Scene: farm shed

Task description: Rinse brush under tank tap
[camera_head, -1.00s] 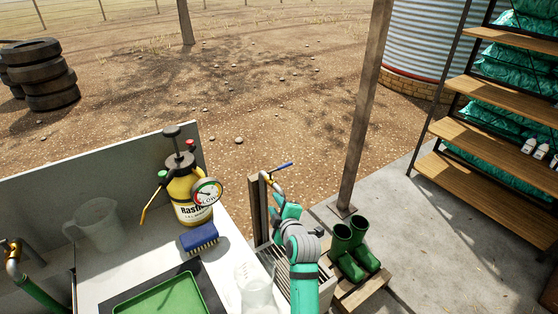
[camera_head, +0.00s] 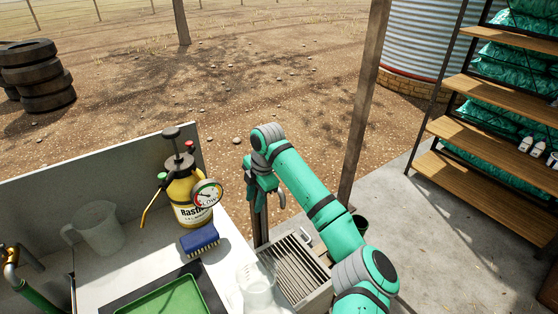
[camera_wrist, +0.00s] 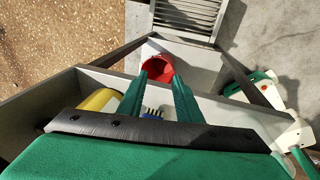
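The blue scrubbing brush (camera_head: 199,239) lies on the white bench in front of the yellow sprayer. My gripper (camera_head: 267,203) is beyond the bench's right end, near the post by the floor grate, away from the brush. In the wrist view my gripper (camera_wrist: 162,80) has its green fingers apart with nothing held. A bit of blue with pale bristles (camera_wrist: 153,112), likely the brush, shows below and between them. The tank tap is hidden behind my arm. The corrugated tank (camera_head: 430,45) stands at the back right.
A yellow sprayer (camera_head: 187,195) with a gauge (camera_head: 206,194), clear jugs (camera_head: 96,228) and a green tray (camera_head: 165,302) are on the bench. A grate (camera_head: 297,268) is right of it. A wooden post (camera_head: 365,105) stands behind my arm. Shelves (camera_head: 490,150) are at right.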

